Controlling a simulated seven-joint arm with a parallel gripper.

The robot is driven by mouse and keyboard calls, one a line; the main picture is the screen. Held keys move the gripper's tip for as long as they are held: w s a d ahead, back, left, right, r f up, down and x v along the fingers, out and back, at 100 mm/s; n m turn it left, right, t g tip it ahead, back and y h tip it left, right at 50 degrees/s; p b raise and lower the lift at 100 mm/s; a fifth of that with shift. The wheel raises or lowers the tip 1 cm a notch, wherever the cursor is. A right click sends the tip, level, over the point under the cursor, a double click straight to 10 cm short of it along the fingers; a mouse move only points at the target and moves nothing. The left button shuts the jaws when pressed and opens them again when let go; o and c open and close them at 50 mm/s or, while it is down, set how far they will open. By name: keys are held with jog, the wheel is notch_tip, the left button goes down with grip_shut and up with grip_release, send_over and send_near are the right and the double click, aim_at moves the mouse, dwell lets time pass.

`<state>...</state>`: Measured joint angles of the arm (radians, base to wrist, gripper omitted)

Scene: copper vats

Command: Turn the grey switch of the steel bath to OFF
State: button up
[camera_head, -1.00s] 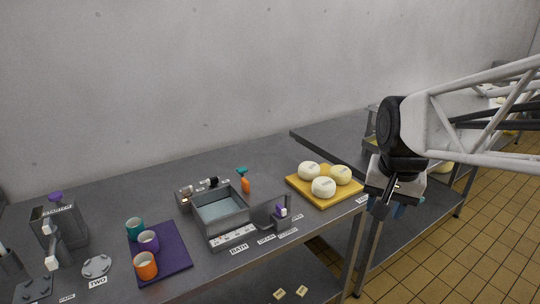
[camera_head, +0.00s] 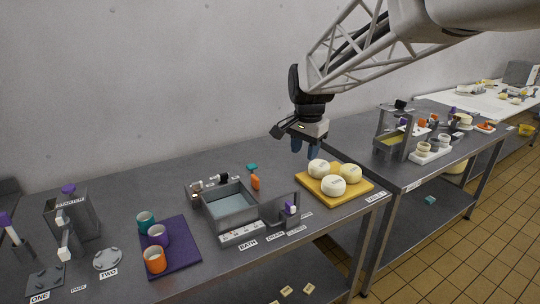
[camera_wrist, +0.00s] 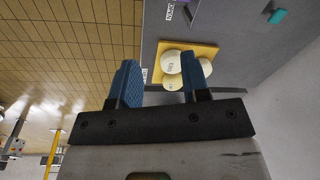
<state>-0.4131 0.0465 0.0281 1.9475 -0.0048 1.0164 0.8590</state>
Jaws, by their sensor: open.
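The steel bath (camera_head: 256,217) is a grey rectangular basin on the table, with a "BATH" label in front of it. A pale panel with small marks (camera_head: 241,234) sits on its front side; I cannot make out a grey switch or its setting at this size. A drain fitting with a purple-and-white top (camera_head: 291,208) stands at its right. My gripper (camera_head: 304,146) hangs in the air behind and right of the bath, apart from everything. Its blue fingers (camera_wrist: 160,86) are spread and empty in the wrist view.
A yellow board (camera_head: 362,190) with white cheeses lies right of the bath; it also shows in the wrist view (camera_wrist: 209,50). A purple mat (camera_head: 189,252) with cups lies left. A second table (camera_head: 352,151) stands at right.

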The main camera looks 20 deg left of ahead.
jog(key=w+a+f+m, duration=0.1)
jog(key=w+a+f, duration=0.25)
jog(key=a, duration=0.65)
jog(key=w+a+f+m, duration=0.1)
jog(key=w+a+f, duration=0.25)
jog(key=a, duration=0.55)
jog(key=m+g, duration=0.1)
jog(key=m, duration=0.1)
send_over(197, 183)
notch_tip(197, 183, down, 9)
jog(key=shift+a+f, duration=0.1)
jog(key=shift+f, duration=0.1)
jog(key=shift+f, duration=0.1)
jog(key=shift+f, duration=3.85)
grip_shut()
